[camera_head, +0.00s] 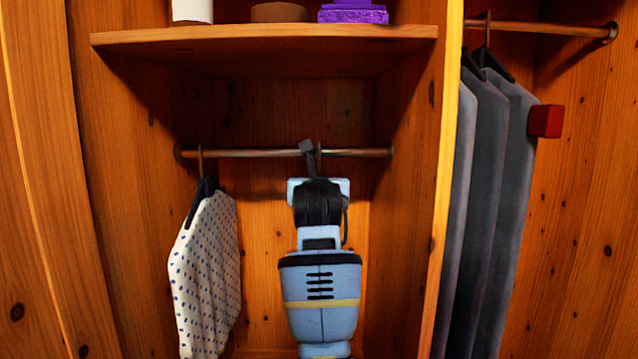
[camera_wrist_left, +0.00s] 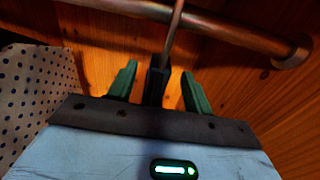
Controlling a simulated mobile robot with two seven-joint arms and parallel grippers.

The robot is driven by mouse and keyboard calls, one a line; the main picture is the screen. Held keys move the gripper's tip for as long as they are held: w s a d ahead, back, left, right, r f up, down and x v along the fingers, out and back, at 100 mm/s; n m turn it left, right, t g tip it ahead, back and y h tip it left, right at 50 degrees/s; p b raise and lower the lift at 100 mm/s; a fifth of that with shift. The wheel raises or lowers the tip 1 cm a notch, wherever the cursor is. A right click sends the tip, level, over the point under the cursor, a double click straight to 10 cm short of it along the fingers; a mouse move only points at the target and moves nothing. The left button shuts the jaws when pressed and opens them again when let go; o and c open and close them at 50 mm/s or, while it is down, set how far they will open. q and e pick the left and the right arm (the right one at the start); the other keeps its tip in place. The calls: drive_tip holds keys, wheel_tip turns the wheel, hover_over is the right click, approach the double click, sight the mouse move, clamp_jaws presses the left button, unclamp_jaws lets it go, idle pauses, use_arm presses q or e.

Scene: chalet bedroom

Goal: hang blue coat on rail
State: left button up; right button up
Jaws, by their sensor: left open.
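The rail (camera_head: 250,153) crosses the left wardrobe bay below a shelf; its right end also shows in the left wrist view (camera_wrist_left: 240,35). My left gripper (camera_head: 310,160) is raised to the rail in the middle of this bay. In the left wrist view its two green fingers (camera_wrist_left: 158,68) stand apart on either side of a black hanger neck (camera_wrist_left: 155,85). A thin metal hook (camera_wrist_left: 173,35) rises from that neck to the rail. I cannot make out a blue coat; anything below the hanger is hidden behind my arm and gripper. My right gripper is not in view.
A white dotted garment (camera_head: 205,270) hangs left of my arm. Several grey garments (camera_head: 490,190) hang behind the divider (camera_head: 447,150) on the right, near a red block (camera_head: 545,121). The shelf (camera_head: 265,38) above holds a purple box (camera_head: 353,14). Rail right of my gripper is bare.

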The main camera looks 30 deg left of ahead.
use_arm(q)
drive_tip(key=v, duration=0.6)
drive_tip(key=shift+s+d+r, duration=0.1)
drive_tip(key=shift+s+d, duration=0.05)
drive_tip(key=shift+s, duration=0.1)
